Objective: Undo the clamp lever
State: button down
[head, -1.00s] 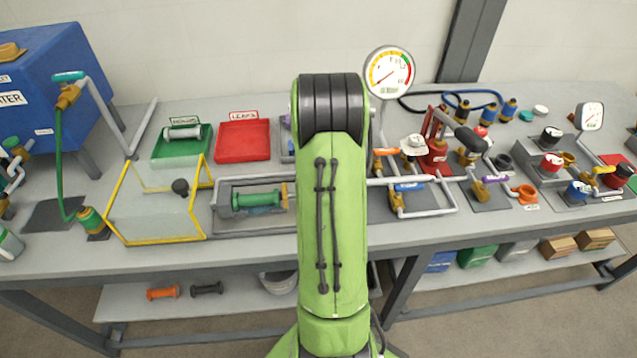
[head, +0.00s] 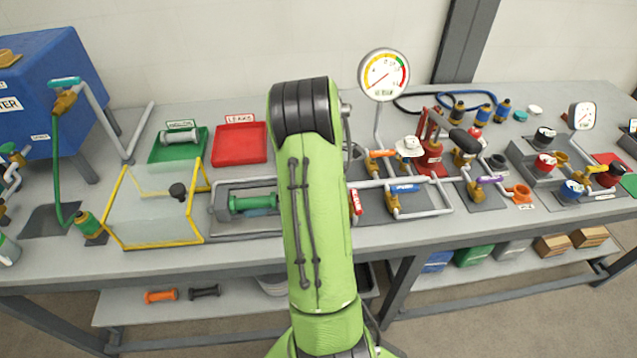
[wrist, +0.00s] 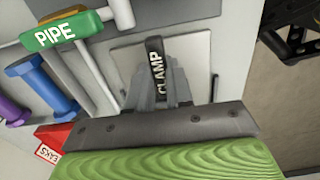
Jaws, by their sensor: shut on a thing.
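The clamp lever (wrist: 155,60) is a black bar with CLAMP in white letters, standing over a pale square plate (wrist: 193,50) in the wrist view. My gripper (wrist: 160,88) is shut on this lever, with its grey fingers around the lower part of the bar. The lettered upper part sticks out past the fingertips. In the head view my green arm hides both the gripper and the lever.
A green PIPE handle (wrist: 68,32) is close by in the wrist view, with a blue spool (wrist: 45,82) beyond. In the head view, a green spool (head: 254,202) lies left of my arm, and a red handle (head: 355,201) and a blue handle (head: 405,188) lie right.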

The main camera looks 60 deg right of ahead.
jog(key=shift+d, duration=0.1)
dwell(0.5)
jog(key=c, duration=1.3)
grip_release()
notch_tip(320, 180, up, 16)
jog(key=p, duration=0.3)
jog(key=shift+f, duration=0.1)
